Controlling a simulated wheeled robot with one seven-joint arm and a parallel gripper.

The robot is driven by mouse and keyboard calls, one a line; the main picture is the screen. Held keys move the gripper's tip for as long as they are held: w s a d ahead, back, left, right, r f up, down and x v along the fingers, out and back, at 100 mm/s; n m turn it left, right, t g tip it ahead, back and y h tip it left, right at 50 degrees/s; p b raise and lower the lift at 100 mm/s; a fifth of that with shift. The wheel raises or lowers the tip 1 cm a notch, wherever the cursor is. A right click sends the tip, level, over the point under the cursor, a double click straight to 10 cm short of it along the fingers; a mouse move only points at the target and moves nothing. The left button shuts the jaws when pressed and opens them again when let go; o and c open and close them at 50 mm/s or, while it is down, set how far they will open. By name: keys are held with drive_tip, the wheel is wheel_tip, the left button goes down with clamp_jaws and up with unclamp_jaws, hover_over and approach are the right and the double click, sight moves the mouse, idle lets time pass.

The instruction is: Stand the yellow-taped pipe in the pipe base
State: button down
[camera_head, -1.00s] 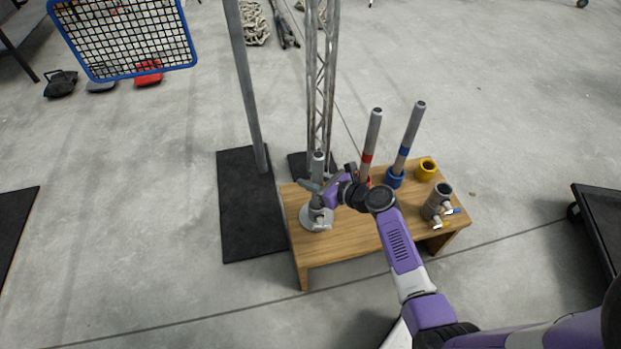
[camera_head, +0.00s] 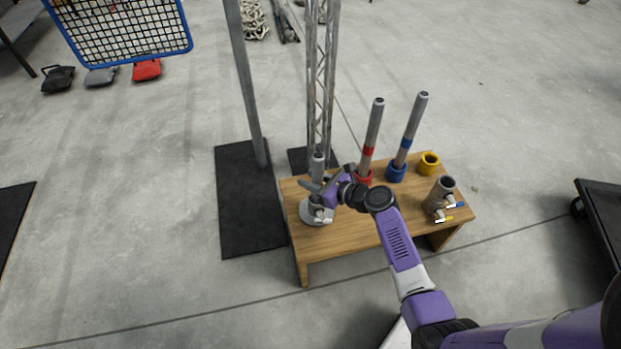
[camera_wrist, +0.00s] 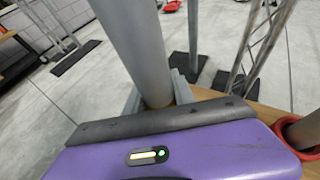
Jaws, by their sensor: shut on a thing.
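My gripper (camera_head: 319,190) is shut on a grey pipe (camera_head: 318,161), which is close to upright. The pipe also shows large in the wrist view (camera_wrist: 138,45). No yellow tape shows on its visible part; the lower part is hidden behind my gripper. Directly below is the pipe base (camera_head: 312,215), a round grey flange with a short socket and a handle, at the left end of the wooden table (camera_head: 350,236). Whether the pipe's lower end is inside the socket cannot be told.
A red-taped pipe (camera_head: 373,135) and a blue-taped pipe (camera_head: 412,125) stand in coloured rings right of my gripper. A yellow ring (camera_head: 429,164) stands empty. A grey cylinder with handles (camera_head: 439,194) is at the right. A truss (camera_head: 320,90) and post (camera_head: 248,85) stand behind.

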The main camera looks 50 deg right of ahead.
sight(322, 185)
drive_tip(key=shift+f, duration=0.35)
idle(0.6)
drive_tip(key=c, duration=1)
unclamp_jaws()
drive_tip(key=shift+o, duration=0.2)
drive_tip(key=p+v, duration=0.2)
drive_tip(key=v, duration=0.4)
drive_tip(key=shift+s+r, duration=0.2)
drive_tip(key=shift+s, duration=0.1)
drive_tip(key=shift+s+r, duration=0.2)
drive_tip(key=shift+s, duration=0.3)
